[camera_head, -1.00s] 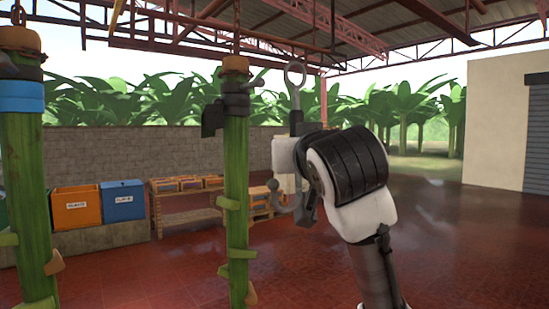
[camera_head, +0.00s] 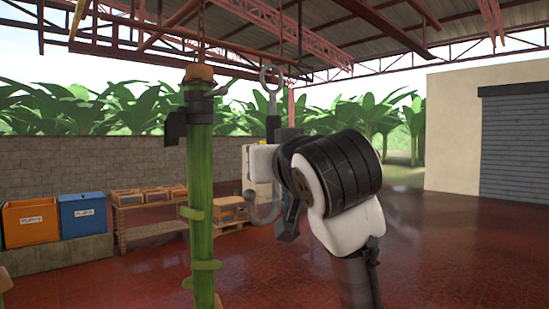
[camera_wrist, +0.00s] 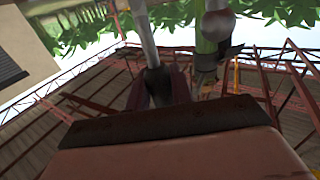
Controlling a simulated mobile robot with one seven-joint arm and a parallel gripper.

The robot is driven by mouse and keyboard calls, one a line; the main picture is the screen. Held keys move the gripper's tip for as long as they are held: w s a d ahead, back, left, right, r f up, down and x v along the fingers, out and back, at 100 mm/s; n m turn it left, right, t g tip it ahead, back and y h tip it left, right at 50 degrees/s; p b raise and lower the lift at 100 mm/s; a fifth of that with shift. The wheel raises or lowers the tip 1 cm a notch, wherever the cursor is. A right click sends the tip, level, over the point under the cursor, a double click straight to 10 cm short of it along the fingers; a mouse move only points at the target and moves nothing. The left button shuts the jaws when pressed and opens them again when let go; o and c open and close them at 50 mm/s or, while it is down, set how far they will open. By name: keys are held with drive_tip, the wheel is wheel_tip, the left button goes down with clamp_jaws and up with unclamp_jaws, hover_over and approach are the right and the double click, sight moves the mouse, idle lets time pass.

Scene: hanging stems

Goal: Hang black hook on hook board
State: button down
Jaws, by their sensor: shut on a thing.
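The hook (camera_head: 270,78) is upright in the head view, with a grey ring at its top, a dark middle and a grey curved lower end (camera_head: 266,213). My gripper (camera_head: 276,145) is shut on its dark middle part. In the wrist view a grey shaft (camera_wrist: 147,40) runs between my dark fingers (camera_wrist: 160,88). A small pale panel (camera_head: 249,165) shows partly behind the hook. I cannot tell whether it is the hook board; no hook board is clearly seen.
A green stem (camera_head: 201,215) hangs just left of the hook, with a dark clamp around its top. Orange (camera_head: 30,222) and blue bins (camera_head: 83,215) stand at the left, beside a wooden rack (camera_head: 150,222). The red floor at the right is clear.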

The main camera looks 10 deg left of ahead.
drive_tip(key=shift+d, duration=0.1)
drive_tip(key=s+d, duration=0.5)
drive_tip(key=d, duration=0.1)
drive_tip(key=shift+d, duration=0.3)
idle(0.6)
drive_tip(key=shift+b, duration=0.3)
